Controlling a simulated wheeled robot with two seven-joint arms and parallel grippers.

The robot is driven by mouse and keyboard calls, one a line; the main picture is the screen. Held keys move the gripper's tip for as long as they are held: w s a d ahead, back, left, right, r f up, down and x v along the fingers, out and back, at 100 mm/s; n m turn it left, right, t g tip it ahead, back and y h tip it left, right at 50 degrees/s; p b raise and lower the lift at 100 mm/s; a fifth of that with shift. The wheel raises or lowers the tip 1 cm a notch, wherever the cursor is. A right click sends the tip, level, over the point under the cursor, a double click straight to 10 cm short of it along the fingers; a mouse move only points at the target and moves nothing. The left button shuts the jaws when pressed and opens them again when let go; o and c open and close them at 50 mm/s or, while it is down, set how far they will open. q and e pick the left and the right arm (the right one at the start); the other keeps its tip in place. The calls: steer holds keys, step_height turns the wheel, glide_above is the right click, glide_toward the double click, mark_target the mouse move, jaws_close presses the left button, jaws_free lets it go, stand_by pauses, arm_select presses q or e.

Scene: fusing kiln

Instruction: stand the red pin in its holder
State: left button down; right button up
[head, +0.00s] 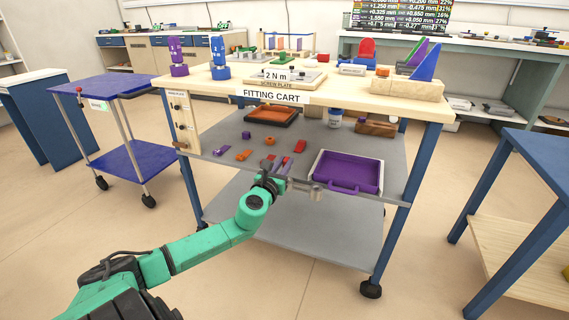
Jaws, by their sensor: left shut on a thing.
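My left gripper (272,168) is at the front edge of the fitting cart's grey middle shelf (340,147). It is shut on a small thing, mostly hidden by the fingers. A little red shows at the fingertips, so it looks like the red pin, but its shape is too small to make out. A red piece (300,146) lies on the shelf just beyond the gripper. I cannot tell which thing is the pin's holder. My right gripper is out of view.
A purple tray (346,188) sits at the shelf's front right. Orange pieces (244,155), a dark orange-lined tray (271,115) and a brown block (375,127) share the shelf. The cart's wooden top (337,84) overhangs it. A blue table (540,150) stands at the right.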

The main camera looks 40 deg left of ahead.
arm_select(q)
steer(key=shift+f+b, duration=2.2)
steer(key=shift+f, duration=0.35)
steer(key=c, duration=0.7)
jaws_free()
steer(key=p+v, duration=0.3)
steer(key=v, duration=1.1)
steer(key=shift+s, duration=0.25)
steer(key=shift+d, duration=0.15)
